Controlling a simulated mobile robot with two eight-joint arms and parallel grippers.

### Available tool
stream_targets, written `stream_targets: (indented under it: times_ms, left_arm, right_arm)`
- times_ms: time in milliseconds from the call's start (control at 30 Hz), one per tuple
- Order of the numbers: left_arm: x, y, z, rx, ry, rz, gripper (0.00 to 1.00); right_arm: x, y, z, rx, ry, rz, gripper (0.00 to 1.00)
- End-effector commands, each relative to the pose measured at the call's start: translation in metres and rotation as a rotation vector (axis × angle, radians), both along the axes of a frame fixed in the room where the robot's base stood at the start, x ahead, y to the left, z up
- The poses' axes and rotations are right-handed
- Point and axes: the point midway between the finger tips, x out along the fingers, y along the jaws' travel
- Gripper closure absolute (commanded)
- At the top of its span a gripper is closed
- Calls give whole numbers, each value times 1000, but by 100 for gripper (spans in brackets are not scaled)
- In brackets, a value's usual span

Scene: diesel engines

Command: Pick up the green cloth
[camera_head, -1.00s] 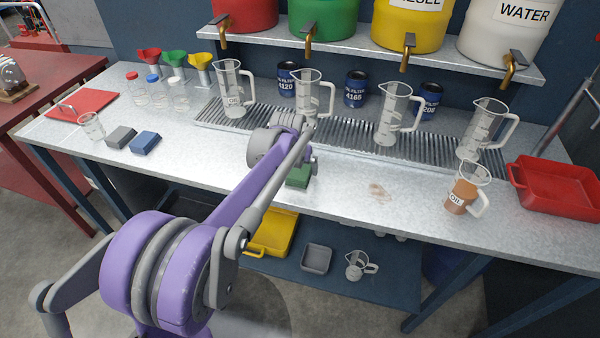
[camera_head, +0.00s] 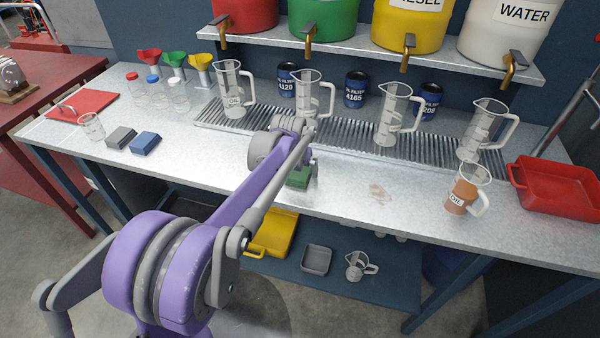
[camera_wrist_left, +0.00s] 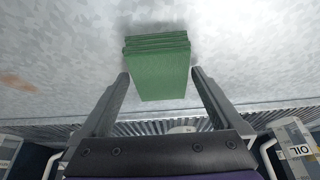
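The green cloth (camera_head: 298,178) is a folded stack lying on the grey metal worktop, near its front edge. In the head view my left arm covers part of it. It shows whole in the left wrist view (camera_wrist_left: 160,68). My left gripper (camera_wrist_left: 160,75) is open, with one finger on each side of the cloth's near part. A small gap shows between each finger and the cloth, and I cannot tell the height of the fingertips. My right gripper is not in view.
A grey cloth (camera_head: 121,137) and a blue cloth (camera_head: 145,142) lie to the left. A brown stain (camera_head: 379,192) and an oil jug (camera_head: 465,192) are to the right. Clear measuring jugs (camera_head: 312,94) stand behind on the drain grate (camera_head: 350,135). A red tray (camera_head: 556,186) sits far right.

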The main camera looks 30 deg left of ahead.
Motion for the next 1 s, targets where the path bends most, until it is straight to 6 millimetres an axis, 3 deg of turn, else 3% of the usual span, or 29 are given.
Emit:
stream_targets:
  times_ms: [33, 500, 767, 1000]
  left_arm:
    - [0, 0, 0, 0, 0, 0, 2]
    - [0, 0, 0, 0, 0, 0, 83]
    - [0, 0, 11, 0, 0, 0, 83]
    - [0, 0, 58, 0, 0, 0, 83]
  right_arm:
    - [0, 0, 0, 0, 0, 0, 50]
    - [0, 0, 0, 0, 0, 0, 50]
    - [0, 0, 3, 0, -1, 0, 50]
    - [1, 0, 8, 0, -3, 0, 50]
